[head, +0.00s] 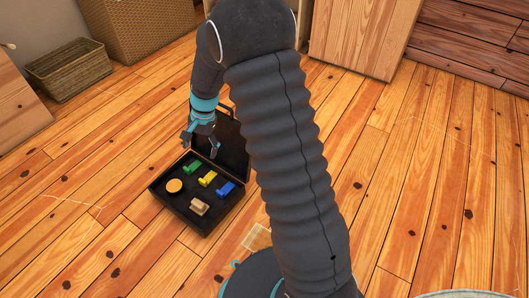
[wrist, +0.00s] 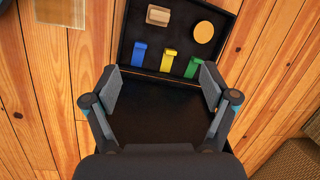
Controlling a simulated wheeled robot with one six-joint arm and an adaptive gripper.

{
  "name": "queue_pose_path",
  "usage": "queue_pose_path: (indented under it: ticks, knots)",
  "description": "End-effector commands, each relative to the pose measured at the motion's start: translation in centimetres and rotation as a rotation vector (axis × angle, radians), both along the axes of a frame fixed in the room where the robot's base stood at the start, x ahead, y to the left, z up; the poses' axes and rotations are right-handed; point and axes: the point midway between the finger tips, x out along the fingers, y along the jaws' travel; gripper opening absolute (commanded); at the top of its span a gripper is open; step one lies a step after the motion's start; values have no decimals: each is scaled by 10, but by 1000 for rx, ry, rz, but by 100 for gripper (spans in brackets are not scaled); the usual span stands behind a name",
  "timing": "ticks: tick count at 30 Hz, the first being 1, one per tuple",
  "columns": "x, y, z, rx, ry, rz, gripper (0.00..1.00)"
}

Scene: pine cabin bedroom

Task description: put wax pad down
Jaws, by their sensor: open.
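An open black case (head: 178,213) lies on the floor. In it are a round yellow-orange disc (head: 174,186), a tan block (head: 199,206), and green (head: 193,167), yellow (head: 208,178) and blue (head: 226,187) pieces. The disc also shows in the wrist view (wrist: 204,32). A pale tan square (head: 257,238) lies on the floor outside the case, partly hidden by my arm; it also shows in the wrist view (wrist: 60,12). I cannot tell for certain which is the wax pad. My gripper (wrist: 161,76) is open and empty, above the case's lid side.
The raised lid (head: 232,140) stands at the case's back, beside my gripper. A low wicker basket (head: 68,70) and a taller one (head: 145,28) stand at the upper left. A wooden cabinet (head: 358,38) stands at the back. The floor at the right is clear.

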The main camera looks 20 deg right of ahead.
Motion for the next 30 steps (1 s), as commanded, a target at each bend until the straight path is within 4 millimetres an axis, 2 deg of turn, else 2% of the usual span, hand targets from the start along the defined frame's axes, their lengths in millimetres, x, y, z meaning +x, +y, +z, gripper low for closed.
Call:
queue_pose_path:
  ticks: [1, 6, 15, 21, 30]
  knots:
    - [-7, -4, 24, -6, -36, 27, 85]
    - [-37, -20, 83, -38, -132, 123, 85]
    - [-105, -45, 164, -116, -296, 287, 85]
    - [-157, -62, 201, -185, -398, 389, 85]
    - [-236, -84, 229, -309, -533, 532, 85]
